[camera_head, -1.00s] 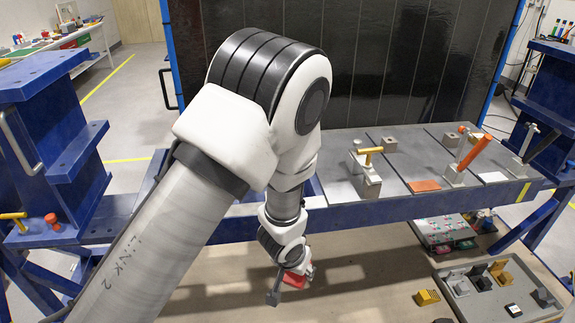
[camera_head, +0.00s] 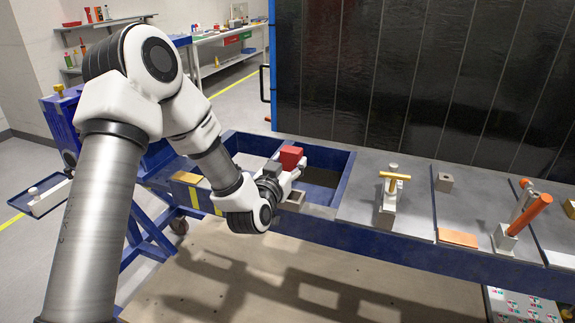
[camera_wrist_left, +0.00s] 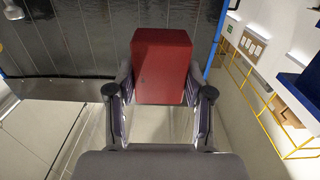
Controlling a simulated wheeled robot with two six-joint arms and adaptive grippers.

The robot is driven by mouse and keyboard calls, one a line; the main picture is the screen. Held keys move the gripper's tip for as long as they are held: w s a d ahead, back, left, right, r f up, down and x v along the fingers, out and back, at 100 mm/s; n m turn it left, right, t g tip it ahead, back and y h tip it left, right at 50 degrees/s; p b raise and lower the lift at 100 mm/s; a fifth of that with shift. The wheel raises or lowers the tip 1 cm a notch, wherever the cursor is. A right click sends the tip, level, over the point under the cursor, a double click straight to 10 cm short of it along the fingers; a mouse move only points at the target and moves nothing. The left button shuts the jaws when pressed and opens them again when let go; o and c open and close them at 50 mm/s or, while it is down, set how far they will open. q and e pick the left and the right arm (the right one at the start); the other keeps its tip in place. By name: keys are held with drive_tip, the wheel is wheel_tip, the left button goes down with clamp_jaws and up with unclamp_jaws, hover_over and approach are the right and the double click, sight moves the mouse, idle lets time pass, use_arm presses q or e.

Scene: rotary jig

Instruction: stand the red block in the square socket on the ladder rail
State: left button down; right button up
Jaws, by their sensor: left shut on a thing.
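My left gripper (camera_head: 284,174) is shut on the red block (camera_head: 291,157), above the front rail of the blue ladder frame (camera_head: 345,180). In the left wrist view the red block (camera_wrist_left: 161,66) sits between the two fingers and sticks out past them. A small grey square piece (camera_head: 292,198), apparently the socket, shows on the front rail just below the gripper, partly hidden by it. The block looks apart from it; the height between them is hard to tell. My right gripper is not in view.
A tall dark panel (camera_head: 420,80) stands behind. The frame bays beside the gripper are open.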

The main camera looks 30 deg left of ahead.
use_arm(q)
drive_tip(key=shift+s+a+r, duration=0.2)
drive_tip(key=shift+r, duration=0.1)
drive_tip(key=shift+d+r, duration=0.1)
drive_tip(key=shift+d, duration=0.25)
drive_tip(key=shift+a+f+b, duration=0.2)
drive_tip(key=shift+f+b, duration=0.2)
drive_tip(key=shift+f, duration=0.05)
wheel_tip(320, 180, down, 5)
drive_tip(key=b, duration=0.4)
drive_tip(key=shift+d+f, duration=0.1)
drive_tip(key=shift+s+f+b, duration=0.1)
drive_tip(key=shift+b, duration=0.3)
idle(0.7)
drive_tip(key=shift+f+b, duration=0.3)
drive_tip(key=shift+f, duration=0.05)
drive_tip(key=shift+f+b, duration=1.35)
drive_tip(key=shift+f, duration=0.25)
drive_tip(key=shift+c, duration=1.8)
unclamp_jaws()
